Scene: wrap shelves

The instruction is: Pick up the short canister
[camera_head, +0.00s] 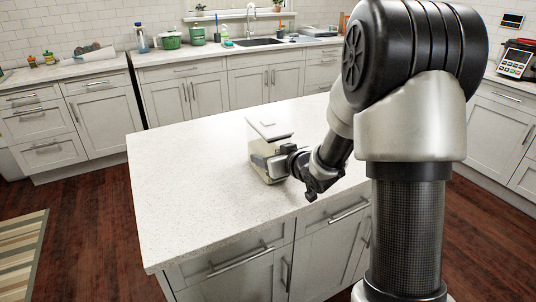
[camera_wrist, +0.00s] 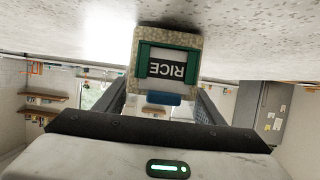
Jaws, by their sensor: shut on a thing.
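The short canister (camera_head: 258,165) is a small squarish container with a pale body and a whitish flat lid, over the middle of the island counter (camera_head: 190,190). In the wrist view the canister (camera_wrist: 166,43) shows a green-framed dark label reading RICE, upside down, with a blue patch beside it. My gripper (camera_head: 276,163) comes from the right and is shut on it. In the wrist view the two fingers of my gripper (camera_wrist: 163,100) lie on either side of it. I cannot tell whether its base touches the counter.
The counter around the canister is clear. Behind, the back counter (camera_head: 155,57) holds a blue bottle (camera_head: 141,38), green pots (camera_head: 171,40) and a sink (camera_head: 258,42). A scale-like device (camera_head: 515,62) stands at far right.

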